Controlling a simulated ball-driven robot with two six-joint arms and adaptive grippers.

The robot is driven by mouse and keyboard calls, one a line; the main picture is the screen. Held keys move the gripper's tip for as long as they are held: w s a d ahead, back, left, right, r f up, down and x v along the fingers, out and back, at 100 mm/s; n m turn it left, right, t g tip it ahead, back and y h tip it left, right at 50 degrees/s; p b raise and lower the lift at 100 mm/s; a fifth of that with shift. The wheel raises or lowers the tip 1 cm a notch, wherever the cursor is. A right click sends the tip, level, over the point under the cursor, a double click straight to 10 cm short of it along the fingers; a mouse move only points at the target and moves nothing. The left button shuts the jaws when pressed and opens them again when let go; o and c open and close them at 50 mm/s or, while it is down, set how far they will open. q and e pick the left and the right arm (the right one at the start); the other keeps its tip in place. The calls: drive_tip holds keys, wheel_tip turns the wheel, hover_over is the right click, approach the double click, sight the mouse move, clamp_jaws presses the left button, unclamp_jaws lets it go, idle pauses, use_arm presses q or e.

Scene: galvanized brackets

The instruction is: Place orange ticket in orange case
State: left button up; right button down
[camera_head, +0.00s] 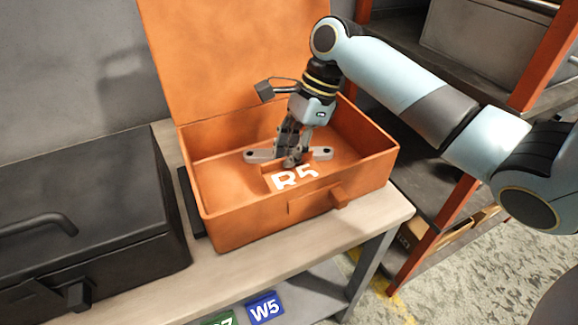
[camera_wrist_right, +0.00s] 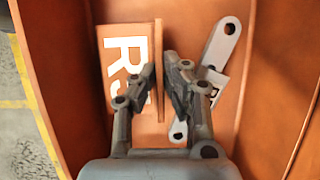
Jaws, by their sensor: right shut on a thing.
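The orange case (camera_head: 245,237) stands open on a bench, its lid (camera_head: 225,60) raised at the back. My right gripper (camera_head: 290,161) reaches down inside it. The orange ticket (camera_head: 292,178), marked R5 in white, is inside the case walls near the front. In the right wrist view the gripper (camera_wrist_right: 162,75) is shut on a thin upright edge of the ticket (camera_wrist_right: 126,58), with the lettered face to the left of the fingers. I cannot tell whether the ticket touches the case floor. My left gripper is out of view.
A galvanized bracket (camera_head: 261,156) lies in the case behind the ticket; it also shows in the wrist view (camera_wrist_right: 219,46). A black case (camera_head: 90,230) stands at left. Blue W5 (camera_head: 265,308) and green (camera_head: 218,318) tickets are on a lower shelf. An orange-posted rack (camera_head: 433,232) is at right.

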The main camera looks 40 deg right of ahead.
wheel_tip(320, 180, down, 3)
drive_tip(key=shift+f+b, duration=0.2)
drive_tip(key=shift+b, duration=0.15)
drive_tip(key=c, duration=1.4)
unclamp_jaws()
drive_tip(key=shift+c, duration=0.2)
drive_tip(key=shift+r, duration=0.1)
drive_tip(key=p+v, duration=0.2)
drive_tip(key=v, duration=1)
drive_tip(key=shift+s, duration=0.1)
